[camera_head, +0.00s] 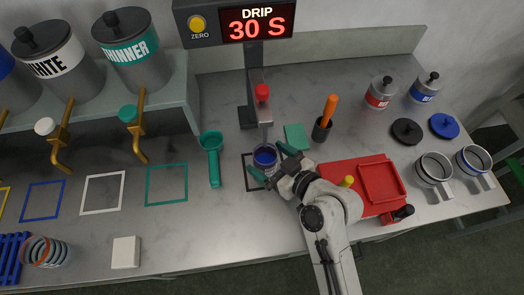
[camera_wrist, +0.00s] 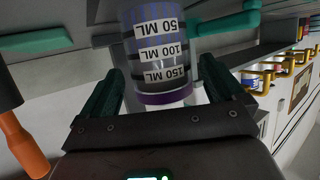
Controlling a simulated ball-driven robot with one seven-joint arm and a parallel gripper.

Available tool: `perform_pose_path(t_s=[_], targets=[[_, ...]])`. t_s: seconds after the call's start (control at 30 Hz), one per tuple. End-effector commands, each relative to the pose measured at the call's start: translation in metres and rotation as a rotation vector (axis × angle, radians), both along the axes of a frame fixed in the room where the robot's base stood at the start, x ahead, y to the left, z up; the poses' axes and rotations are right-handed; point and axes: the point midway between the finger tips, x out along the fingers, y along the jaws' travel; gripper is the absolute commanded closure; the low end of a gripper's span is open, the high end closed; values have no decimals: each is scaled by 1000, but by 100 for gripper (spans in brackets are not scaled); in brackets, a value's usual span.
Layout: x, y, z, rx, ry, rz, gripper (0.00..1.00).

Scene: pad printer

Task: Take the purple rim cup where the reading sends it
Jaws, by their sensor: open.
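The purple rim cup (camera_head: 264,157) stands in a dark square outline on the bench, below the red-topped spout of the display stand. Its inside looks dark blue. In the wrist view the clear cup (camera_wrist: 160,50) shows 50, 100 and 150 ML marks, with its purple rim toward my gripper. My gripper (camera_head: 272,163) is open, with its green fingers on either side of the cup; contact cannot be told. In the wrist view the fingers (camera_wrist: 160,85) stand apart around it. The display (camera_head: 258,24) reads DRIP 30 S.
WHITE (camera_head: 52,62) and THINNER (camera_head: 135,50) tanks with brass taps stand at left above coloured squares, including white (camera_head: 103,177) and teal (camera_head: 149,184). A teal scoop (camera_head: 212,160) lies left of the cup. A red tray (camera_head: 345,207) and mugs (camera_head: 433,168) are at right.

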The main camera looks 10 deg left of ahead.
Motion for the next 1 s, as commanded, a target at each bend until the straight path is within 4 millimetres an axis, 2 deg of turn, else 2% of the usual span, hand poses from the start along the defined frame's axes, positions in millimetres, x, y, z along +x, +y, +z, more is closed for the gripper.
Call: perform_pose_path(t_s=[0.1, 0.23, 0.63, 1.0], targets=[[10, 13, -5, 0, 0, 2, 5], [17, 21, -10, 0, 1, 2, 5], [21, 26, -12, 0, 0, 0, 5], [21, 25, -12, 0, 0, 0, 39]])
